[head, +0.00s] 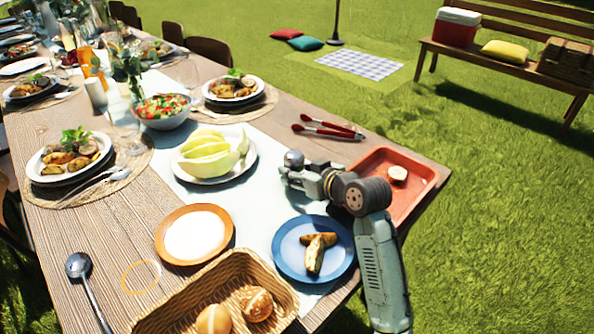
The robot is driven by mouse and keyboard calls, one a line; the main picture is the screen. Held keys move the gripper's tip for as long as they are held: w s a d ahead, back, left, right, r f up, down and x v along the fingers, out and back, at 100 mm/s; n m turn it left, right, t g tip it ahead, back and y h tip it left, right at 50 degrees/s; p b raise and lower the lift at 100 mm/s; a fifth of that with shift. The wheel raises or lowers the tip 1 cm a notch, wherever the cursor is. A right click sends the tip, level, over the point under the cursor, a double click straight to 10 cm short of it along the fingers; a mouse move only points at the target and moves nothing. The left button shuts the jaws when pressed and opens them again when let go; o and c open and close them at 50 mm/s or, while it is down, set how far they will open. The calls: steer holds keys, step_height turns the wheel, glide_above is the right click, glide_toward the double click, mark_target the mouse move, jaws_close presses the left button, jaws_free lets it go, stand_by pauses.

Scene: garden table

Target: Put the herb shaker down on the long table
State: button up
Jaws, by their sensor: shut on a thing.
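The long table (121,214) runs from the near right corner to the far upper left, with a pale runner along its middle. My gripper (292,178) is over the runner, to the right of the white plate of melon slices (212,158). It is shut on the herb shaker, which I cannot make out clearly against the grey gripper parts. I cannot tell how high it is above the table. A thin yellow ring (141,277) shows on bare wood at the near left.
Around my arm are a blue plate with potato wedges (288,250), a red tray (415,205) and red-handled tongs (328,131). An orange-rimmed plate (194,232), a bread basket (160,318) and a ladle (80,267) surround the yellow ring. Glasses and dishes crowd the far end.

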steer(key=shift+f, duration=0.2)
steer(key=o, duration=1.2)
steer(key=shift+r, duration=0.1)
steer(key=shift+r, duration=0.25)
steer(key=b+v, duration=0.2)
steer(key=v, duration=1)
steer(key=shift+f+b, duration=0.2)
steer(key=shift+b, duration=0.1)
